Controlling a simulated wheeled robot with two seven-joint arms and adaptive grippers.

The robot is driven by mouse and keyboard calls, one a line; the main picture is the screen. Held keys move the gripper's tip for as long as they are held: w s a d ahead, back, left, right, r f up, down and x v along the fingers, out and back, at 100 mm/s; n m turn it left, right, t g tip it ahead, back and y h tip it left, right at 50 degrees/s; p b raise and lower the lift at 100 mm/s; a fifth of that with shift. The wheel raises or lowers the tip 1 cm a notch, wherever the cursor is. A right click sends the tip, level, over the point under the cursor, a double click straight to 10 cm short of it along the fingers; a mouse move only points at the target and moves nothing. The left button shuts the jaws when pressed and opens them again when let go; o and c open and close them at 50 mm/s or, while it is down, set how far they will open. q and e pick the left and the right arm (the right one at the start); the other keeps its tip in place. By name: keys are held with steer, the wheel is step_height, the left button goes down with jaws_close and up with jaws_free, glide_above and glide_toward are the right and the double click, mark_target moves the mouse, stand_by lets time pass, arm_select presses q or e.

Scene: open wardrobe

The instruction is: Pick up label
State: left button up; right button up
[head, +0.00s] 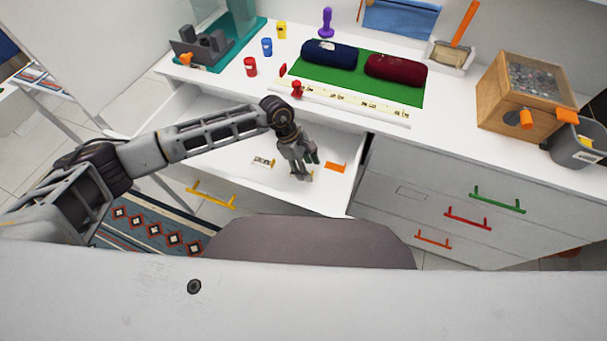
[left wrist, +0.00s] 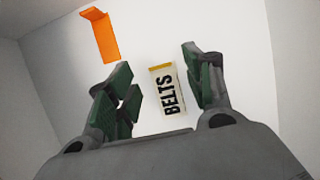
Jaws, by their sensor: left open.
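A cream label (left wrist: 163,92) with black "BELTS" lettering and a yellow end lies on the white drawer floor. In the left wrist view it sits between the two fingers of my left gripper (left wrist: 156,70), closer to the right finger, with space on both sides. My left gripper (head: 304,168) is open and empty, reaching down into the open drawer (head: 215,125). In the head view the fingers partly hide what lies under them. Another small light label with dark marks (head: 263,161) lies left of the gripper. My right gripper is out of view.
An orange bent piece (left wrist: 104,36) lies in the drawer, also seen right of the gripper in the head view (head: 335,167). The counter above holds a green mat (head: 398,92) with two rolled bundles, a wooden box (head: 500,95) and several small cups. Drawer walls surround the gripper.

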arm_select(q)
steer(key=shift+x, duration=1.45)
steer(key=c, duration=0.8)
